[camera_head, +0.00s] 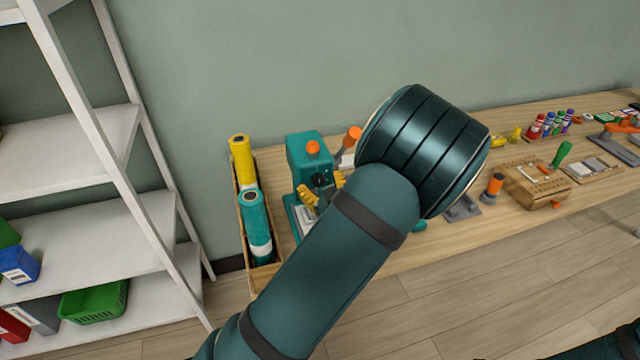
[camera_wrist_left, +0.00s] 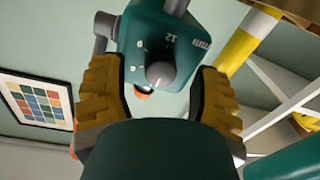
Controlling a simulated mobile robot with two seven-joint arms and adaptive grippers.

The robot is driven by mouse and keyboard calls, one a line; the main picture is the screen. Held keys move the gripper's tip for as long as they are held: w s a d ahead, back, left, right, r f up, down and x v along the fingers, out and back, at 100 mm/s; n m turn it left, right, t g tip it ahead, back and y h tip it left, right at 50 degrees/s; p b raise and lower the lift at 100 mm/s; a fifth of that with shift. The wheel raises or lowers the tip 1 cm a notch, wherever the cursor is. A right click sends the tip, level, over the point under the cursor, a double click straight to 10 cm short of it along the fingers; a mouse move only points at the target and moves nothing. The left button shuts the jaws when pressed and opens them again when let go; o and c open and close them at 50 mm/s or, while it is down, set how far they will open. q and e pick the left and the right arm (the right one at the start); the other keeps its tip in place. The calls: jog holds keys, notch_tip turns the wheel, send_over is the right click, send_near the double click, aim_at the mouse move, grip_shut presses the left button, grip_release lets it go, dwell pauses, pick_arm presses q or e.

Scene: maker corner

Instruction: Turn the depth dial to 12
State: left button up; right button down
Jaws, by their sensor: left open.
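The teal drill press (camera_head: 308,152) stands at the left end of the workbench, with an orange knob on top and an orange-tipped lever. My left gripper (camera_head: 323,189) is open at the front of the press. In the left wrist view its yellow fingers (camera_wrist_left: 158,80) stand on either side of the dial, with gaps visible. My arm hides part of the press. The right gripper is not seen.
A wooden bin (camera_head: 244,225) with yellow and teal rolls stands close left of the press. A white shelf (camera_head: 100,140) is further left. A wooden block with holes (camera_head: 533,186), an orange-handled tool (camera_head: 493,188) and several markers are to the right on the workbench (camera_head: 440,245).

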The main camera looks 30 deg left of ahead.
pick_arm(q)
jog(key=shift+w+a, duration=0.2)
jog(key=shift+a, duration=0.05)
grip_shut()
jog(key=shift+r, duration=0.1)
